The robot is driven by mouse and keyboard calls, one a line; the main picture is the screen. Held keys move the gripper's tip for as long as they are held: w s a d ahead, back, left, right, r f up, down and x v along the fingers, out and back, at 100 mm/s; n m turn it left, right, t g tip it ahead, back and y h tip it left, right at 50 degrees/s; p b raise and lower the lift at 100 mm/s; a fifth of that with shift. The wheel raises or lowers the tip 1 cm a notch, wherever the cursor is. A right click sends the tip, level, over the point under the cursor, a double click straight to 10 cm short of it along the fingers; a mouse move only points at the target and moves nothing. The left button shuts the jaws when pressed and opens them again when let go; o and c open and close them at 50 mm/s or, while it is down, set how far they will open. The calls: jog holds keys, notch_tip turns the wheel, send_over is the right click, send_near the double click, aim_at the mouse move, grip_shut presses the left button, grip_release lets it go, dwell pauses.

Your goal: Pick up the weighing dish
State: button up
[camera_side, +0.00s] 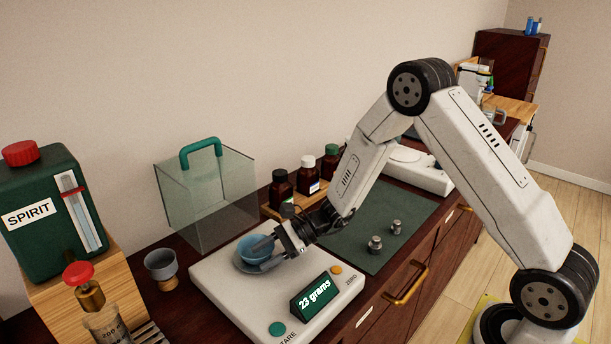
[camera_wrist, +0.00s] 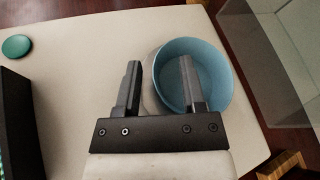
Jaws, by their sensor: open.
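The weighing dish (camera_side: 259,250) is a round blue bowl on the pan of the white scale (camera_side: 217,281) in the side view. The scale's display (camera_side: 314,297) reads 23 grams. My gripper (camera_side: 264,249) is at the dish, coming in from the right. In the wrist view the dish (camera_wrist: 213,62) lies right of centre. My gripper (camera_wrist: 159,82) is open there, with one finger over the inside of the dish and the other outside its left rim. The dish wall lies between the fingers. I cannot tell whether either finger touches it.
A glass cover with a green handle (camera_side: 201,148) stands behind the scale. A grey-blue cup (camera_side: 161,265) stands left of it. Brown bottles (camera_side: 281,190) stand behind my gripper. Small metal weights (camera_side: 375,244) sit on the dark mat (camera_side: 412,208). A green SPIRIT container (camera_side: 45,212) is at left.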

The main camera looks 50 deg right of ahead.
jog(key=shift+a, duration=0.15)
dwell(0.3)
grip_shut()
